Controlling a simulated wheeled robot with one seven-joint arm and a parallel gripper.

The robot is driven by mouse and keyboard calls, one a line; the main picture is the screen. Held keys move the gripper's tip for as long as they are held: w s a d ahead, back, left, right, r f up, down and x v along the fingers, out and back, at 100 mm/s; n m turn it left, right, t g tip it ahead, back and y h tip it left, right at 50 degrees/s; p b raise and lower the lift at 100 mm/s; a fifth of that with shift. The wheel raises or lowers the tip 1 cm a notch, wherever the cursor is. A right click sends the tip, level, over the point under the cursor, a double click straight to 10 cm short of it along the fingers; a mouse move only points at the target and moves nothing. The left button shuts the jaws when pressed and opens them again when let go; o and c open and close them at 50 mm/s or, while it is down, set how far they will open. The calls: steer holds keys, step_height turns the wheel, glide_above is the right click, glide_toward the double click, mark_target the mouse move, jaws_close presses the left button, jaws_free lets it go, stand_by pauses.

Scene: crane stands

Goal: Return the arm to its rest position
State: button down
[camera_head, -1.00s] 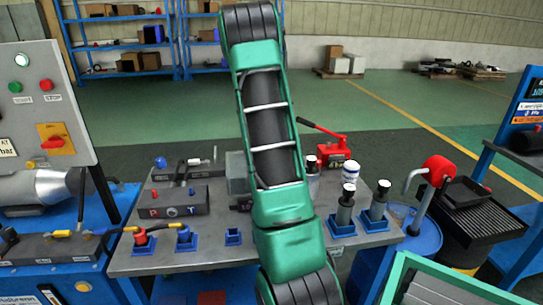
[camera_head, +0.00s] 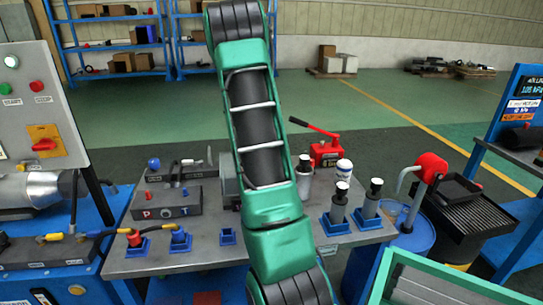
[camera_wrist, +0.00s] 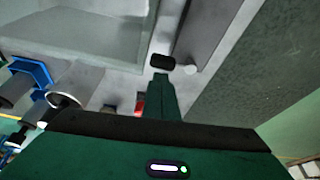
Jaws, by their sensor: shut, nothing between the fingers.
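My green arm (camera_head: 256,120) stands up across the middle of the head view, in front of the grey worktable (camera_head: 190,261). Its hand end is not in the head view. In the wrist view my gripper (camera_wrist: 162,64) shows as a green finger part with a dark tip. It is shut and holds nothing. The tip appears over a grey surface beside a long grey block (camera_wrist: 205,35). I cannot tell how far above it the tip is.
On the worktable are a red hand pump (camera_head: 325,152), a white bottle (camera_head: 343,172), dark cylinders in blue holders (camera_head: 335,224) and a grey port block (camera_head: 166,204). Green floor behind is open.

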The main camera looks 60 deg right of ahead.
steer(key=v, duration=0.8)
steer(key=shift+w, duration=0.2)
steer(key=shift+s+r, duration=0.1)
steer(key=shift+s, duration=0.05)
